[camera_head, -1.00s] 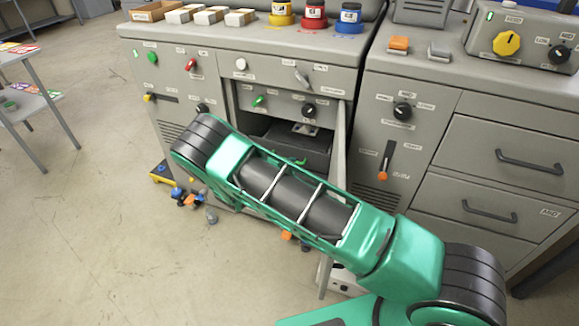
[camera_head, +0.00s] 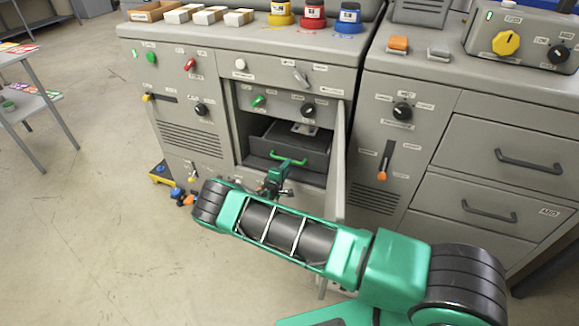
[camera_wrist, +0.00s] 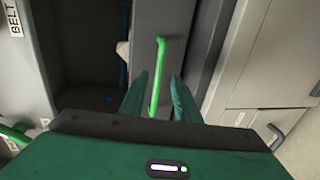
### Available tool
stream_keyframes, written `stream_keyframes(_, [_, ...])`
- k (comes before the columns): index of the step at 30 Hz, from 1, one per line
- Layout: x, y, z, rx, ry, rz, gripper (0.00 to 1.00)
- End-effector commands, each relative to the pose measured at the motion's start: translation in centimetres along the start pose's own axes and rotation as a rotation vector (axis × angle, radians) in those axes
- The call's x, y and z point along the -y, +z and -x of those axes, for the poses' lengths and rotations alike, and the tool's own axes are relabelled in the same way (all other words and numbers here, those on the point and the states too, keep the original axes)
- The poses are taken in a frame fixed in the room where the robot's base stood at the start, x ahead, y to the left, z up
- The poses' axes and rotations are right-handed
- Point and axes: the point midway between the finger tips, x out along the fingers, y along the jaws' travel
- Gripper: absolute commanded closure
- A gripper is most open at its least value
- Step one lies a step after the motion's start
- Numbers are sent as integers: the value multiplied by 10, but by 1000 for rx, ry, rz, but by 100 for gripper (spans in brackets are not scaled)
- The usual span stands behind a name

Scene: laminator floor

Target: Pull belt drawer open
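The belt drawer (camera_head: 318,160) is a dark grey box inside the open compartment of the left cabinet. Its green bar handle (camera_head: 289,158) runs across its front. My gripper (camera_head: 283,178) is just in front of and below the handle in the head view. In the wrist view, the drawer front (camera_wrist: 172,28) is ahead and the green handle (camera_wrist: 158,65) shows between the two fingers of my gripper (camera_wrist: 160,98). The fingers are apart, with space on both sides of the handle. I cannot tell whether either finger touches it.
The open cabinet door (camera_head: 340,165) stands out on the right of the compartment. A "BELT" label (camera_wrist: 15,17) shows at the wrist view's left. Small coloured items and a yellow-edged box (camera_head: 162,175) lie at the cabinet's foot. The floor (camera_head: 90,220) to the left is clear.

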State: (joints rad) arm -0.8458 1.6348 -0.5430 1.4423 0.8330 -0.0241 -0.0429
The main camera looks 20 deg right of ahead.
Motion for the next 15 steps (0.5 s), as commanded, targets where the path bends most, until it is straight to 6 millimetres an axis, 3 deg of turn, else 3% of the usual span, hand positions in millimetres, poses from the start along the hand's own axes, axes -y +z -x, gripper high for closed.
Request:
stream_keyframes(6, [0, 0, -28, 0, 0, -1, 71])
stream_keyframes(15, [0, 0, -37, 0, 0, 0, 71])
